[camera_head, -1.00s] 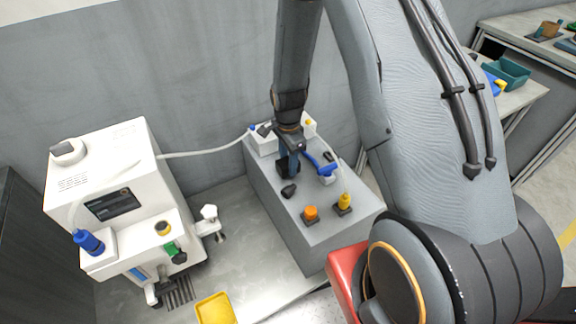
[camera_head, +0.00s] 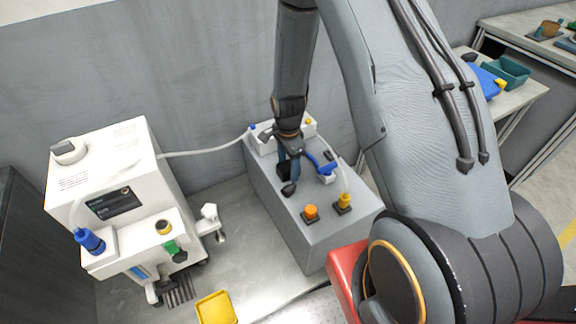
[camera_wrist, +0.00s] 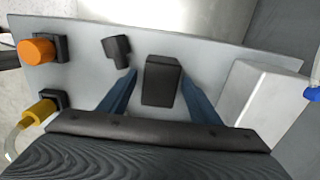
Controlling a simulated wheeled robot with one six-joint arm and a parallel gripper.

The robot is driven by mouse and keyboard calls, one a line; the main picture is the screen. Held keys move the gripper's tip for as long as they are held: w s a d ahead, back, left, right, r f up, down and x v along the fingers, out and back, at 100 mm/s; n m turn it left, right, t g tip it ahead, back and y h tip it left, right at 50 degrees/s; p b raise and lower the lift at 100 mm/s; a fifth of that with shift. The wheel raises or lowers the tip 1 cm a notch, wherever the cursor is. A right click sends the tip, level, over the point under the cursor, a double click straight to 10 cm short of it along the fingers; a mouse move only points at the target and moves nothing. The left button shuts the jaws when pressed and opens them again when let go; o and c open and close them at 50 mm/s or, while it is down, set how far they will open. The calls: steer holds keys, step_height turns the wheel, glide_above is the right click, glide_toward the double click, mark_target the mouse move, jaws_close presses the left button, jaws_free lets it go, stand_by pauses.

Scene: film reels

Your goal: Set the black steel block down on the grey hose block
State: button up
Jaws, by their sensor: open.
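The black steel block (camera_wrist: 162,80) shows in the wrist view between the two dark blue fingers of my gripper (camera_wrist: 159,74). There is a visible gap on each side of it, so the jaws are open around it. It appears to stand on the top of the grey hose block (camera_wrist: 85,62); exact contact underneath is hidden. In the head view my gripper (camera_head: 288,172) is over the top of the long grey hose block (camera_head: 318,240), and the black block cannot be made out clearly there.
A small black piece (camera_wrist: 118,50) is close to the left finger. An orange knob (camera_head: 310,211) and a yellow fitting (camera_head: 344,202) stand nearer the front end. A white box (camera_wrist: 260,95) lies to the right. A white machine (camera_head: 125,200) and yellow tray (camera_head: 216,308) stand left.

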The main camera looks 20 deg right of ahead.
mark_target(288, 165)
step_height(288, 165, up, 12)
steer(key=f+b, duration=0.1)
steer(key=b, duration=0.1)
steer(key=s+r+n, duration=0.6)
steer(key=s+n, duration=0.2)
steer(key=s, duration=0.1)
steer(key=s+r+n, duration=0.7)
steer(key=s, duration=0.3)
steer(key=shift+s+a+n, duration=0.2)
steer(key=shift+a+n, duration=0.05)
steer(key=shift+n, duration=0.15)
steer(key=shift+r, duration=0.1)
